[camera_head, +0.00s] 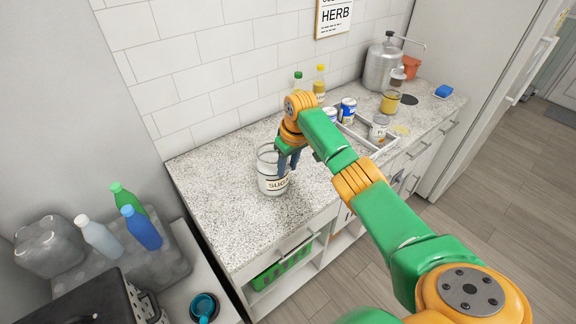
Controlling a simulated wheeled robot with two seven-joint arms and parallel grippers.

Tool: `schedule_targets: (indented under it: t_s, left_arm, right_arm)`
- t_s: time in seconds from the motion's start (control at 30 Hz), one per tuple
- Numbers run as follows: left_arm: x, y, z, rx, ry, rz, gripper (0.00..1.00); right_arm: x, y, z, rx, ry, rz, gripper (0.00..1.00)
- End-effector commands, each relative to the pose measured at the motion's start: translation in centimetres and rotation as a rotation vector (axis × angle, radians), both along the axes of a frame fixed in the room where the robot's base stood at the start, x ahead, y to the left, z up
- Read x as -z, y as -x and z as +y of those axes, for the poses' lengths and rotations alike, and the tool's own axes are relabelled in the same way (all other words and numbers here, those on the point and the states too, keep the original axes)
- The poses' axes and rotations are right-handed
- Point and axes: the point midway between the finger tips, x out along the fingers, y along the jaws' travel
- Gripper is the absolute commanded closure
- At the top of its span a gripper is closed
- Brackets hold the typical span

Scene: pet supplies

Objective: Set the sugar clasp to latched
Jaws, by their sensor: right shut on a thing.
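The sugar jar (269,179) is a clear glass jar with a cream label reading "SUG…", standing upright on the speckled counter near its left end. My right gripper (289,163) points down at the jar's right side, near the rim, with its dark fingers over part of the label. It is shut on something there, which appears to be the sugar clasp. The clasp itself is hidden by the fingers, so I cannot tell its position. My left gripper is not in view.
Two bottles (320,84) stand by the tiled wall, and a steel canister (382,68) stands farther back. The counter (215,205) around the jar's left and front is clear.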

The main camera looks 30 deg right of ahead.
Motion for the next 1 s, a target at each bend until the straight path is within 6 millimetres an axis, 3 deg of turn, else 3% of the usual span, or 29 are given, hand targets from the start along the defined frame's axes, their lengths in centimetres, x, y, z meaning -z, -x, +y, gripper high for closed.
schedule_targets:
  t_s: [0.03,0.07,0.17,0.47,0.8,1.0]
  left_arm:
    - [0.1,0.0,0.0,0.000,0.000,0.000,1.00]
    - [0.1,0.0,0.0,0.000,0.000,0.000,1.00]
    - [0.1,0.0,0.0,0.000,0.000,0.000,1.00]
    - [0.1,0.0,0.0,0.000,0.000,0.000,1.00]
    - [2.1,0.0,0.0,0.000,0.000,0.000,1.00]
    - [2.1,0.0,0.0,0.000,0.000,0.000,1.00]
  right_arm:
    - [0.3,0.2,0.1,-0.002,-0.002,0.010,1.00]
    - [0.3,0.2,0.1,-0.002,-0.002,0.010,0.57]
    - [0.3,0.2,0.1,-0.001,-0.002,0.008,0.32]
    - [0.0,0.1,0.0,0.000,-0.001,0.002,0.32]
    - [-5.9,1.2,0.0,-0.001,-0.001,0.001,0.32]
    - [-6.8,1.4,0.0,-0.001,-0.001,0.007,0.32]
